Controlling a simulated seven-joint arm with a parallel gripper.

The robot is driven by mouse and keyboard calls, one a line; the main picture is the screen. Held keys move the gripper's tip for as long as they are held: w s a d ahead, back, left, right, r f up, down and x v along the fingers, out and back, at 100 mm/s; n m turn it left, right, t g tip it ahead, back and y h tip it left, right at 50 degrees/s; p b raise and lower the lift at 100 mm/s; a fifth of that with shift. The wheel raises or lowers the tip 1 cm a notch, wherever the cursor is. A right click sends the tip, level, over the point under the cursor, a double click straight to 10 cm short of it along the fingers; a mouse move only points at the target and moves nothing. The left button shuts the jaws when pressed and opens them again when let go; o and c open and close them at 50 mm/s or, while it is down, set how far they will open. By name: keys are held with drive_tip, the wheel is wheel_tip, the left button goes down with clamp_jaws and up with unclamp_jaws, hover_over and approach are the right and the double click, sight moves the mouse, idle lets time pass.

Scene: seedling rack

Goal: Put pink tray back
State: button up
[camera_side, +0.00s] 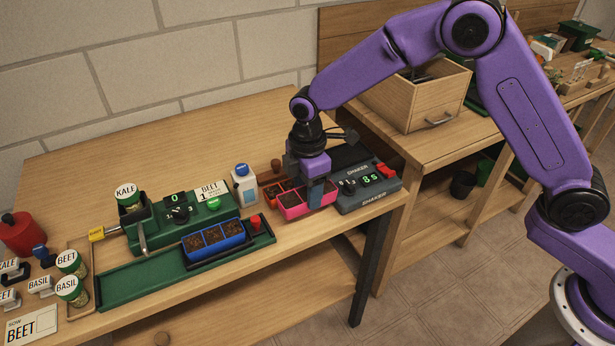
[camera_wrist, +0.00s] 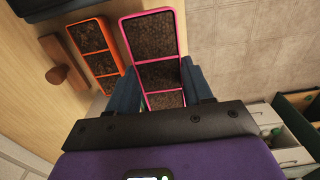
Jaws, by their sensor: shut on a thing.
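The pink tray (camera_side: 291,208) has soil-filled cells and is at the right part of the bench, left of the shaker. My gripper (camera_side: 316,190) is shut on the pink tray, with its blue fingers on either side of it. In the wrist view the pink tray (camera_wrist: 153,52) lies between the fingers of my gripper (camera_wrist: 166,88), its far end reaching up the picture. I cannot tell whether the tray touches the bench. The shaker (camera_side: 365,186) is dark grey with a lit display reading about 8.5.
An orange tray (camera_wrist: 92,52) with soil stands close beside the pink one. A blue tray (camera_side: 214,238) sits at the right end of a long green track (camera_side: 150,281). A white bottle (camera_side: 244,187) stands behind. The bench's front edge is close to the pink tray.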

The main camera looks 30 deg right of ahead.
drive_tip(key=shift+f, duration=2.3)
drive_tip(key=shift+f, duration=0.55)
drive_tip(key=o, duration=1.3)
wheel_tip(320, 180, up, 17)
drive_tip(key=shift+r, duration=0.2)
drive_tip(key=s+d+m, duration=0.2)
drive_tip(key=s+d, duration=0.9)
drive_tip(key=s, duration=0.4)
drive_tip(key=s+d+m, duration=0.3)
drive_tip(key=s+d, duration=0.8)
drive_tip(key=s, duration=0.5)
